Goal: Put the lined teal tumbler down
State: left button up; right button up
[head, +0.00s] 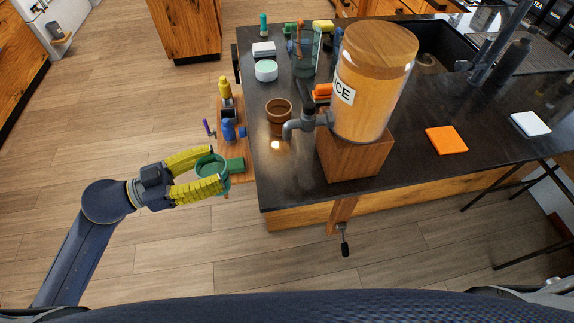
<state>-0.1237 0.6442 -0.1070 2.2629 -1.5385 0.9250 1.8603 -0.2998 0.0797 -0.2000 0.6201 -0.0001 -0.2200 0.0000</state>
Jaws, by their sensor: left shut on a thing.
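The teal tumbler (211,166) is between the yellow fingers of my left gripper (212,173), which is shut on it. It is left of the dark counter's (262,188) edge, over or near a small wooden side shelf (237,177). I cannot tell whether its base touches anything, and its lining is too small to make out. The fingers hide part of its side. A green block-like piece (236,165) shows just right of it. My right gripper is not in view.
A large drink dispenser (372,85) on a wooden stand (352,158) fills the counter's middle. A brown cup (279,112) stands by its tap. A blue item (228,130) and a yellow-topped item (225,88) are on the side shelf. An orange coaster (446,140) lies right, with bare counter around it.

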pick_arm(q)
jog(key=shift+d, duration=0.3)
jog(key=x, duration=1.4)
jog(key=shift+d, duration=0.2)
jog(key=shift+x, duration=1.15)
jog(key=shift+w+d+f, duration=0.1)
jog(key=shift+d+f, duration=0.2)
jog(key=shift+f, duration=0.45)
jog(key=shift+f, duration=0.15)
jog(key=o, duration=1.3)
jog(key=shift+o, duration=0.2)
